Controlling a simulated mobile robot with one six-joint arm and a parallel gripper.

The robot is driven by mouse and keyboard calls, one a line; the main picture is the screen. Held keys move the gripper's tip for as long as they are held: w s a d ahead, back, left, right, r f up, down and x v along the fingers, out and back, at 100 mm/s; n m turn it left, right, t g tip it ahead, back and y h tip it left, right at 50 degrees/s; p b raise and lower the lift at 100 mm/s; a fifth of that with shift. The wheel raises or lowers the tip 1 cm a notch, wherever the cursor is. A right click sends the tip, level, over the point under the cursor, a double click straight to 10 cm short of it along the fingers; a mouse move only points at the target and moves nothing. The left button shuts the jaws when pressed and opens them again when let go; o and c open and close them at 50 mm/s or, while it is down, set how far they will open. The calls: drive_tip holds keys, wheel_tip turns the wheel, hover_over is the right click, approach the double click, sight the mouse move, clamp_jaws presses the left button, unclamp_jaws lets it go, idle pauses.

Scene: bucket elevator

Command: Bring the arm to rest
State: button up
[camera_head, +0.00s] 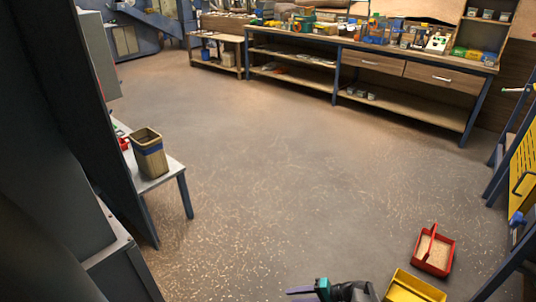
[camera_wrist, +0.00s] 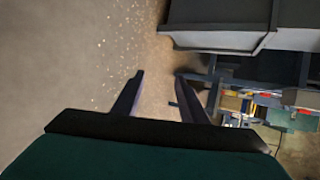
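My gripper (camera_head: 293,293) shows at the bottom edge of the head view, with its dark fingers pointing left and a teal body behind them. In the wrist view my gripper (camera_wrist: 160,79) has its two fingers apart with nothing between them. It is over the floor and appears to touch nothing. The rest of my arm is mostly cut off by the lower edge of the head view.
A small table (camera_head: 170,173) with a bucket (camera_head: 148,155) is at left. A long workbench (camera_head: 365,45) lines the back. The middle floor is clear.

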drive_tip(key=s+a+r+n+g+h+p, duration=0.2)
drive_tip(key=s+a+r+g+h+p, duration=0.15)
drive_tip(key=s, duration=0.55)
drive_tip(key=s+a+r+n+g+h+p, duration=0.25)
drive_tip(key=s+p, duration=0.25)
drive_tip(key=s, duration=0.3)
drive_tip(key=s+d+g+h, duration=0.1)
drive_tip(key=s+d+h, duration=0.2)
drive_tip(key=d, duration=0.3)
drive_tip(key=s+d+h+p, duration=0.1)
drive_tip(key=s+d+h, duration=0.2)
drive_tip(key=d, duration=0.3)
drive_tip(key=shift+s+g, duration=0.4)
drive_tip(key=shift+s, duration=0.25)
